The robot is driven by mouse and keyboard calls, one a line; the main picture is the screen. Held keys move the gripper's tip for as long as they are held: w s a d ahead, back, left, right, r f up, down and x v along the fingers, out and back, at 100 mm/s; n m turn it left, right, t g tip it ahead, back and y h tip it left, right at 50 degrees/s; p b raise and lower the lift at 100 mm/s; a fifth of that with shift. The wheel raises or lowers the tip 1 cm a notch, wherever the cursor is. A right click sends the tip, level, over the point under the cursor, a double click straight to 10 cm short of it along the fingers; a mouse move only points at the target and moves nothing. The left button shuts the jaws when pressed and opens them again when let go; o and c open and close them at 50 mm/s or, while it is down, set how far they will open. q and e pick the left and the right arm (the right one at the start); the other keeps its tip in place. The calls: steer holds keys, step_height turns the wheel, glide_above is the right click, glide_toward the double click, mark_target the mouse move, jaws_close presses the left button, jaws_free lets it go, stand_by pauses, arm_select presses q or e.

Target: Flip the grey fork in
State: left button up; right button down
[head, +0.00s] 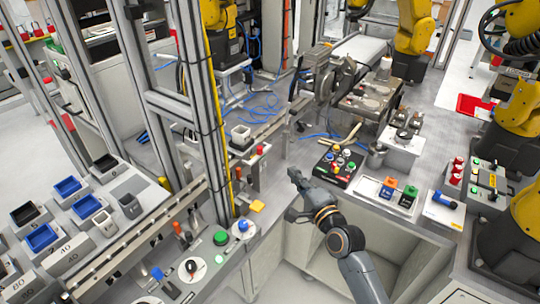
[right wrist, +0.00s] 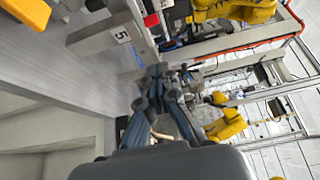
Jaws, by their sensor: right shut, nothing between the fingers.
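I cannot pick out the grey fork with certainty. A grey metal mechanism with arm-like parts (head: 338,82) stands at the back of the bench in the head view, but its form is too small to tell. My right gripper (head: 294,176) is in the middle of the head view, above the front edge of the bench and well apart from that mechanism. In the right wrist view its fingers (right wrist: 160,72) come together at the tips, shut and empty. My left gripper is not in view.
A black button box (head: 338,166) sits just right of my right gripper. A tall metal frame post (head: 200,110) rises on the left. Yellow robot arms (head: 415,28) stand at the back and right.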

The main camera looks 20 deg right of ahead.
mark_target(261, 151)
steer(key=w+a+p, duration=0.2)
steer(key=w+a, duration=0.2)
steer(key=w, duration=0.5)
steer(key=shift+w+a, duration=0.15)
steer(key=shift+w, duration=0.05)
steer(key=shift+w+a, duration=0.8)
steer(key=shift+w, duration=0.25)
